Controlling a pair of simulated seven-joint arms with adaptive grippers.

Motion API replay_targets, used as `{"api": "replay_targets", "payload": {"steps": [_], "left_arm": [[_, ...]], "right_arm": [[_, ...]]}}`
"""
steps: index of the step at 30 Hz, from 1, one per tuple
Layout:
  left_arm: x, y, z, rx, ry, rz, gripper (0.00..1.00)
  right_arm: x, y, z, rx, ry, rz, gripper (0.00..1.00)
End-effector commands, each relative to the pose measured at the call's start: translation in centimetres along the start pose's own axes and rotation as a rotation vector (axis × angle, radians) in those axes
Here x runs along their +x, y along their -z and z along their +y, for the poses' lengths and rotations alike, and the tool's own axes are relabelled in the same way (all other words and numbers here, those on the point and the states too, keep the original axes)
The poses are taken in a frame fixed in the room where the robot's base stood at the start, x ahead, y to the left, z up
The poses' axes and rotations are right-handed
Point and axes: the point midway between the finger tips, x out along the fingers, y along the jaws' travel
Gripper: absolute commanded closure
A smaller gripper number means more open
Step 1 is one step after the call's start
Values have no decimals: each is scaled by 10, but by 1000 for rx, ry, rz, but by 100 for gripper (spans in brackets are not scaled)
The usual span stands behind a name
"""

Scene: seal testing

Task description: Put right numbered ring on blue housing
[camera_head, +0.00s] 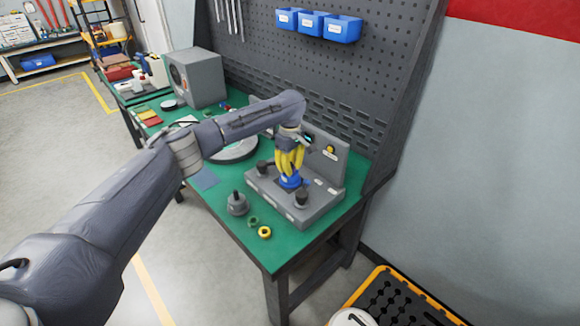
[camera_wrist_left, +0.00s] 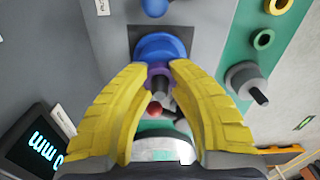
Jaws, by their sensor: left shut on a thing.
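The blue housing (camera_head: 289,181) sits on the grey test fixture (camera_head: 325,202), and in the wrist view (camera_wrist_left: 160,43) it is just beyond my fingertips. My left gripper (camera_head: 289,172) has yellow fingers pointing down over the housing. It is shut on a purple ring (camera_wrist_left: 151,71), which shows between the fingertips, right at the housing; whether they touch I cannot tell. A green ring (camera_head: 253,222) and a yellow ring (camera_head: 265,232) lie on the green table near its front edge. No numbers on the rings are readable. My right gripper is not in view.
A grey knobbed part (camera_head: 237,206) stands left of the fixture. Dark clamps (camera_head: 302,197) flank the housing. The fixture's upright back panel with a yellow button (camera_head: 330,152) rises behind. A grey box (camera_head: 197,78) stands at the table's far end.

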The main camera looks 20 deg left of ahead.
Motion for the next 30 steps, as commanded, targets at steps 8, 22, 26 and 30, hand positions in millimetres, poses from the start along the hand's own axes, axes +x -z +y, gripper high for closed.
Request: {"api": "replay_targets", "payload": {"steps": [8,22,26,30], "left_arm": [[1,0,0,0,1,-1,93],[1,0,0,0,1,0,53],[1,0,0,0,0,0,53],[-2,0,0,0,0,0,53]], "right_arm": [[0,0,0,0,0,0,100],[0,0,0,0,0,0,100],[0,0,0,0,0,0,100],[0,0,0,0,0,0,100]]}}
